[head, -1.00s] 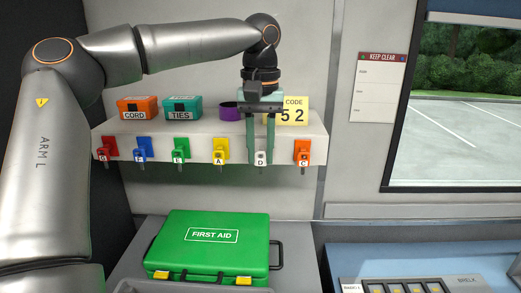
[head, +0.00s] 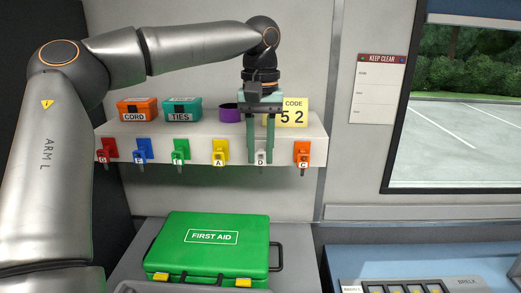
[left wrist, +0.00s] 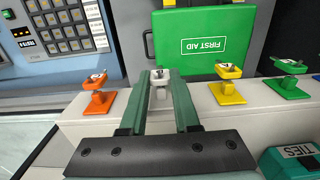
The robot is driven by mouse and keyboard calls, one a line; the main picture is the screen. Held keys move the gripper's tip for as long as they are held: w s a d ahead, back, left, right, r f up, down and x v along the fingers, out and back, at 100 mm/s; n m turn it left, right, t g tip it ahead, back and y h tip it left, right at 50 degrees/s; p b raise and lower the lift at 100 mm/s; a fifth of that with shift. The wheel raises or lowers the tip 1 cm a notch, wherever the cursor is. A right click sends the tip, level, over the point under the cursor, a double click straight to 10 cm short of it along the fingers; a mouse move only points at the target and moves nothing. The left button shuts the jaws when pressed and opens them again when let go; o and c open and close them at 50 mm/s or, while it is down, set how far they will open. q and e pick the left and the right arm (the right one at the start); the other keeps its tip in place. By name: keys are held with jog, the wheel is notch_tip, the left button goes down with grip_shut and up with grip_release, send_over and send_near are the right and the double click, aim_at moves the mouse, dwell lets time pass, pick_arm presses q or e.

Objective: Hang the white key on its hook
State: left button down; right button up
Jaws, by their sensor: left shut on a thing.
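The white key (head: 261,157), tagged D, is at the front of the shelf between the yellow and orange keys. My left gripper (head: 260,161) points down over it, with its two green fingers on either side. The fingers are shut on the white key. In the left wrist view the white key (left wrist: 160,77) shows between the fingertips, over a white hook base (left wrist: 159,97) on the shelf front. I cannot tell whether the key rests on its hook. My right gripper is in neither view.
The yellow key (head: 220,149) and orange key (head: 302,151) hang close on either side. Green, blue and red keys hang further left. A green first aid case (head: 210,247) lies below.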

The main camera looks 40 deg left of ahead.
pick_arm(q)
jog(key=shift+f, duration=0.15)
jog(key=c, duration=0.6)
grip_release()
jog(key=shift+o, duration=0.2)
jog(key=shift+s+d+r, duration=0.15)
jog(key=shift+r, duration=0.55)
jog(key=shift+s+d+r, duration=0.15)
jog(key=shift+r, duration=0.5)
notch_tip(320, 180, up, 6)
jog(key=s+d, duration=0.1)
jog(key=shift+s, duration=0.25)
dwell(0.4)
jog(key=shift+d+f, duration=0.1)
jog(key=shift+f, duration=0.05)
dwell(0.4)
